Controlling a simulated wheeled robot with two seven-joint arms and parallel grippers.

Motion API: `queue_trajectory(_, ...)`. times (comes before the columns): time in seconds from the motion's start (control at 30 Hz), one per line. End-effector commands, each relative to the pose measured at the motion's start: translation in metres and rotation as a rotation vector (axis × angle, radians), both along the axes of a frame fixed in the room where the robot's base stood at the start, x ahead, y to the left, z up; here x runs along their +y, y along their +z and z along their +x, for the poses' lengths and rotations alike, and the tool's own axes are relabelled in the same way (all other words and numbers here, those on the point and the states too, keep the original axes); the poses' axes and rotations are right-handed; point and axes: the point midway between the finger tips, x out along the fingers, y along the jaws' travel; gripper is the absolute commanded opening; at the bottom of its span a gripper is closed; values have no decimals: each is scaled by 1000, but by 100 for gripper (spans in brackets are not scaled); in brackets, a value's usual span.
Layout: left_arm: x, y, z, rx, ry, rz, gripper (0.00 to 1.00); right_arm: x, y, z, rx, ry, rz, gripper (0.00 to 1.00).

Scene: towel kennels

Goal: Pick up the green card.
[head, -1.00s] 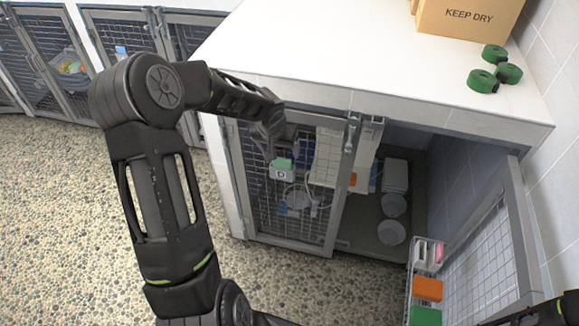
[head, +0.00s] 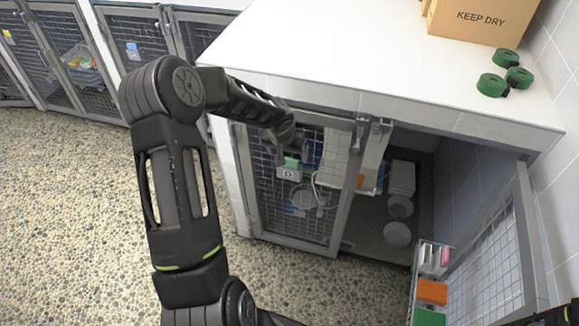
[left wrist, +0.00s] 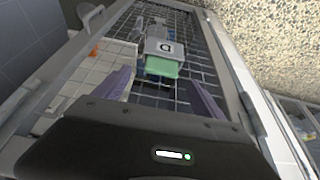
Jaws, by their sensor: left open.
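In the left wrist view the green card (left wrist: 165,67) lies ahead, between the lines of my two purple fingers. My left gripper (head: 303,152) is just above and beside the card in the head view; its fingers are partly hidden by the wrist. In the left wrist view the gripper (left wrist: 158,82) is open and empty, with the fingers apart.
The white counter (head: 330,60) overhangs the kennel, with a cardboard box (head: 480,18) and green rolls (head: 492,85) on it. A wire rack (head: 416,280) with an orange item (head: 431,292) hangs by the open right door (head: 495,255). The pebbled floor (head: 80,220) is clear.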

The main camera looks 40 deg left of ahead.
Motion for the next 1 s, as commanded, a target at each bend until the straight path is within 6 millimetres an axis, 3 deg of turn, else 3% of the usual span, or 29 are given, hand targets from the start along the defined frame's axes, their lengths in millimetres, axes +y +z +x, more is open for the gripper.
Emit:
queue_trajectory(0.2, 5, -30, 10, 2, -1, -1, 80, 0, 7, 0, 0, 0, 0, 36)
queue_trajectory(0.3, 6, -35, 12, 1, 0, -1, 80, 0, 7, 0, 1, 0, 0, 36)
queue_trajectory(0.87, 7, -36, 12, 1, -1, 0, 80, 0, 7, 0, 1, 0, 0, 36)
queue_trajectory(1.0, 7, -36, 12, 1, -1, 0, 71, 0, 7, 0, 1, 0, 0, 36)
